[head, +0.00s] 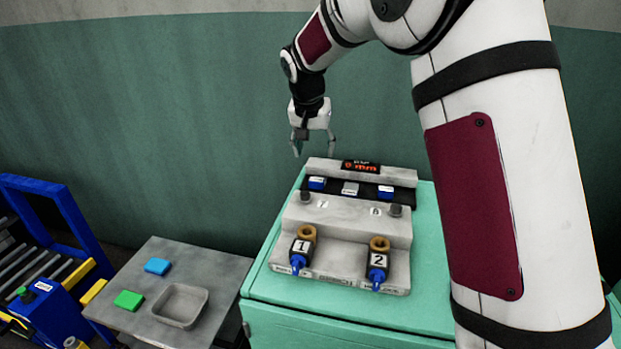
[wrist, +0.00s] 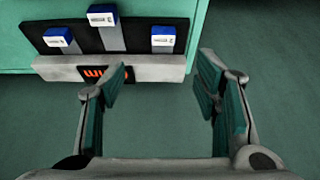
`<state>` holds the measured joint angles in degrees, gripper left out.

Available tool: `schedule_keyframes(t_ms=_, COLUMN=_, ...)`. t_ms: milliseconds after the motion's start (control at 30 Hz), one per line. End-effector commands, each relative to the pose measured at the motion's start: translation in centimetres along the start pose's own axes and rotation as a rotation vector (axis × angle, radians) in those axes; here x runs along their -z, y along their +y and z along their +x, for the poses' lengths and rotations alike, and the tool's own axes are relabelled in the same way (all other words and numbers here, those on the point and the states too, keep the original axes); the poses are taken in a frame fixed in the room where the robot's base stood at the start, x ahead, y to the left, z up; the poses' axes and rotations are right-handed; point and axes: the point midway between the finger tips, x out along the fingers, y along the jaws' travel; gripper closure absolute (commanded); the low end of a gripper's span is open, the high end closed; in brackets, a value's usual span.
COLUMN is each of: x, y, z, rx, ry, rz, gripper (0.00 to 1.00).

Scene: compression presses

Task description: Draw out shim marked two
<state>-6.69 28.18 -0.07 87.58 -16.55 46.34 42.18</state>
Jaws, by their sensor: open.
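A grey press fixture (head: 340,235) sits on a green cabinet. On its front, a black tag marked 1 (head: 302,246) and a black tag marked 2 (head: 378,261) each sit below a brass collar, with a blue tip underneath. A dark strip at its back holds three small labelled blocks: left (head: 317,183), middle (head: 350,188) and right (head: 385,192). The wrist view shows them from the opposite side, blue and white; their labels are too small to read surely. My gripper (head: 314,150) is open and empty above and behind the fixture's back left; its fingers also show in the wrist view (wrist: 163,85).
A red-lit display (head: 361,167) stands at the fixture's back edge. A grey side table (head: 222,270) at left carries a blue block (head: 158,266), a green block (head: 128,300) and an empty grey tray (head: 205,300). A blue-framed roller stand (head: 60,215) is further left. A green wall is behind.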

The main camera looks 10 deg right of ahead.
Motion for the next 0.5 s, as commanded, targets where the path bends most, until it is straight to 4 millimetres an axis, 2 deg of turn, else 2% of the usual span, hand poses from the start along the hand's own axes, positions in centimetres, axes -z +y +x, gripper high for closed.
schedule_keyframes(t_ms=33, x=0.2, y=-0.4, z=0.8, rx=-0.001, ry=0.0, rz=0.004, gripper=0.43)
schedule_keyframes(t_ms=267, x=0.3, y=-0.7, z=2.6, rx=-0.004, ry=0.0, rz=0.011, gripper=0.43)
schedule_keyframes(t_ms=500, x=0.3, y=-0.6, z=6.9, rx=-0.005, ry=-0.002, rz=0.01, gripper=0.43)
